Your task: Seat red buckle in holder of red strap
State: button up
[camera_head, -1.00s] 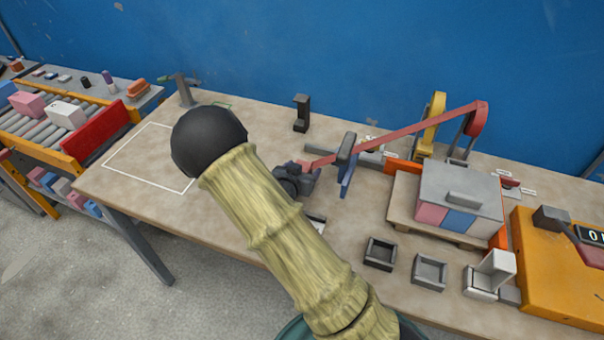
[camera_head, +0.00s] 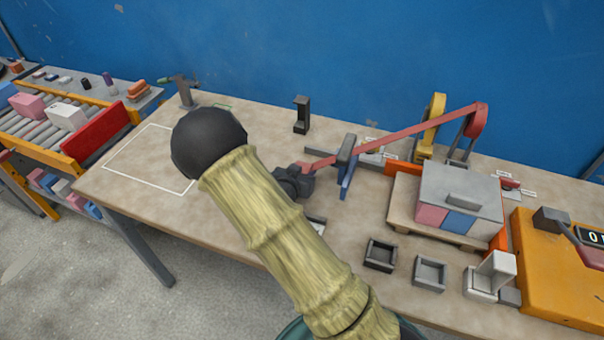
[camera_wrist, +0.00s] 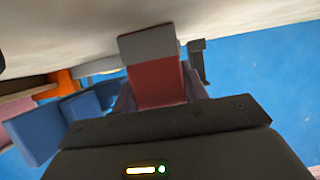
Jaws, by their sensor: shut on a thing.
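My gripper is shut on the strap's end, the red buckle, which shows in the wrist view as a red block with a grey end (camera_wrist: 152,80) between the fingers. In the head view my arm and the gripper mostly hide the buckle. A black upright bracket (camera_head: 301,114), perhaps the holder, stands behind the gripper near the blue wall, apart from the buckle.
A grey-lidded box (camera_head: 460,190) on a pallet and a yellow reel (camera_head: 432,125) stand at the right. Small open trays (camera_head: 380,254) line the front edge. A hammer on a stand (camera_head: 183,90) is at the back left. The white-outlined table area (camera_head: 150,160) is clear.

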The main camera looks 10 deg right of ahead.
notch_tip(320, 180, up, 10)
jog(key=shift+r+p, duration=0.1)
jog(key=shift+p, duration=0.45)
dwell(0.6)
